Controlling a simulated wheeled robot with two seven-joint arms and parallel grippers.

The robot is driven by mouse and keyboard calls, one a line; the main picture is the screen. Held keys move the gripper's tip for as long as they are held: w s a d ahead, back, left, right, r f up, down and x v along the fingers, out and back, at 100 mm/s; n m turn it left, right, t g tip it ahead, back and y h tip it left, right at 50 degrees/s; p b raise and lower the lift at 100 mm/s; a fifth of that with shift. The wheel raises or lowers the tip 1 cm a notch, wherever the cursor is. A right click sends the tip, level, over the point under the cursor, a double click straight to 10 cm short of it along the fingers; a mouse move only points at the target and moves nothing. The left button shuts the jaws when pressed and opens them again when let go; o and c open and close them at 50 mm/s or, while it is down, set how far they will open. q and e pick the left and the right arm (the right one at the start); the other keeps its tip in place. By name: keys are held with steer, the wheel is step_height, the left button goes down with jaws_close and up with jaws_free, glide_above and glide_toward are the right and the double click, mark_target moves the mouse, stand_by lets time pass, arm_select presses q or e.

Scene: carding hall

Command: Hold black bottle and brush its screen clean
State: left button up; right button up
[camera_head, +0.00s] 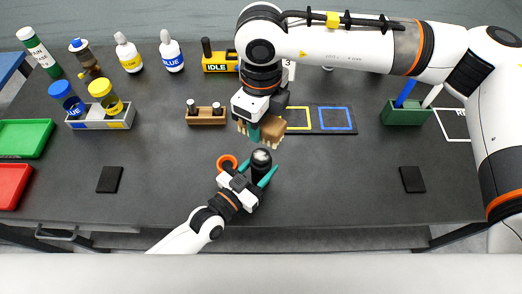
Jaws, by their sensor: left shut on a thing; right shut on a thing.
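The black bottle (261,158) stands upright near the middle of the dark table, with a greyish rounded top. My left gripper (264,178) is shut on it, its teal fingers to either side of the body. My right gripper (262,131) is just above and behind the bottle in the picture, shut on a brown brush (273,137) with pale bristles. The brush is close to the bottle top; I cannot tell whether they touch. The bottle's lower part is partly hidden by my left gripper.
An orange ring (227,162) lies just left of the bottle. A wooden holder (206,115) stands behind left, and a mat with yellow and blue squares (320,119) behind right. A green holder (405,113) is further right. The front right of the table is mostly clear.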

steer(key=m, duration=0.4)
steer(key=shift+d+f, duration=0.15)
steer(key=shift+d, duration=0.1)
steer(key=m, duration=0.4)
steer(key=shift+d+f+m, duration=0.1)
steer(key=shift+d+m, duration=0.15)
steer(key=shift+m, duration=0.15)
steer(key=m, duration=0.4)
steer(key=shift+d+f, duration=0.15)
steer(key=shift+d, duration=0.1)
steer(key=m, duration=0.4)
steer(key=shift+d+f+m, duration=0.1)
steer(key=shift+d+m, duration=0.2)
steer(key=shift+m, duration=0.1)
glide_above(265, 156)
steer(key=d, duration=0.1)
steer(key=shift+w+d+f, duration=0.1)
steer(key=shift+f, duration=2.7)
steer(key=shift+a+f, duration=0.3)
steer(key=shift+f, duration=0.35)
steer(key=shift+a+f, duration=0.3)
steer(key=shift+f, duration=0.35)
steer(key=shift+c, duration=0.4)
steer(key=shift+a, duration=1.55)
steer(key=d, duration=0.4)
steer(key=shift+d, duration=0.15)
steer(key=shift+r, duration=4.15)
